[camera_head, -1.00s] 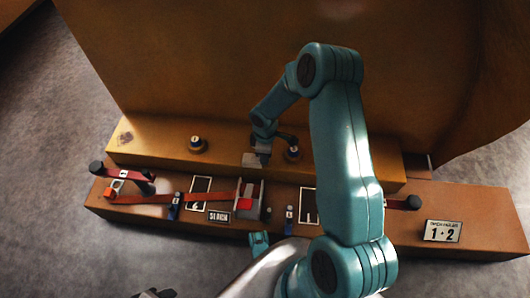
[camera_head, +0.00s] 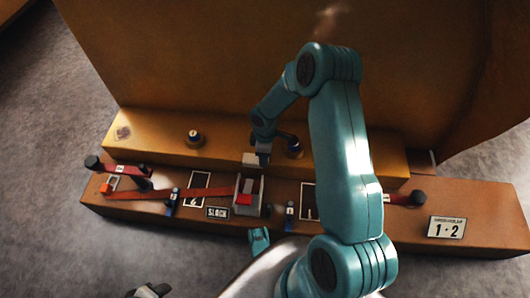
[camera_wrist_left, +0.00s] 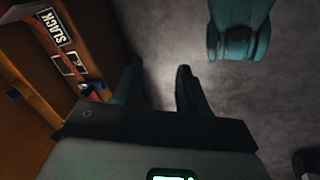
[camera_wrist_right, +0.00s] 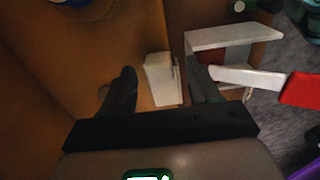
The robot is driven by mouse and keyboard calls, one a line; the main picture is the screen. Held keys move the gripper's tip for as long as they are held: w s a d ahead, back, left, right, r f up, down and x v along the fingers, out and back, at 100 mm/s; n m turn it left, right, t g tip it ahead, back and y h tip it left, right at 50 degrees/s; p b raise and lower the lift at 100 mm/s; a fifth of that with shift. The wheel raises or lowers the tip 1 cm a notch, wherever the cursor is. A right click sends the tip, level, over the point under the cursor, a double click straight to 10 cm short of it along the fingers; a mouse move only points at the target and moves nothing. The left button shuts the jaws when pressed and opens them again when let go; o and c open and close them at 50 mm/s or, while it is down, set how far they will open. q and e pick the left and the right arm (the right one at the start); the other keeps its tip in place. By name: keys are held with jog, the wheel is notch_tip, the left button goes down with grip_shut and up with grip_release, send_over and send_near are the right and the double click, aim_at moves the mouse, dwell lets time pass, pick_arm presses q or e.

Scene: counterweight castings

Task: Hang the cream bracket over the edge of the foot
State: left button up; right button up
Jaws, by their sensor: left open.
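The cream bracket (camera_head: 250,160) sits at the front edge of the ochre foot (camera_head: 165,145), the raised step at the casting's base. My right gripper (camera_head: 263,160) is just beside it in the head view. In the right wrist view the bracket (camera_wrist_right: 162,78) stands between the fingers of my right gripper (camera_wrist_right: 160,92), which are apart, with a gap on its left side. I cannot tell how far its lip reaches over the edge. My left gripper (camera_wrist_left: 160,85) is open and empty over the grey floor in the left wrist view.
A ratchet buckle (camera_head: 248,194) with a red part and an orange strap (camera_head: 150,194) lie on the lower step (camera_head: 480,205). A SLACK plate (camera_head: 217,212), blue posts and a red-and-black lever (camera_head: 125,170) are there too. Black knobs (camera_head: 194,139) stand on the foot.

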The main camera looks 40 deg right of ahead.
pick_arm(q)
notch_tip(320, 180, up, 7)
jog(key=s+d+g+p, duration=0.1)
jog(key=s+p, duration=0.1)
jog(key=p, duration=0.5)
jog(key=shift+s+f, duration=0.15)
jog(key=shift+s, duration=0.2)
pick_arm(e)
notch_tip(320, 180, up, 16)
jog(key=shift+r, duration=0.15)
pick_arm(q)
jog(key=shift+d, duration=0.1)
pick_arm(e)
jog(key=shift+s, duration=0.1)
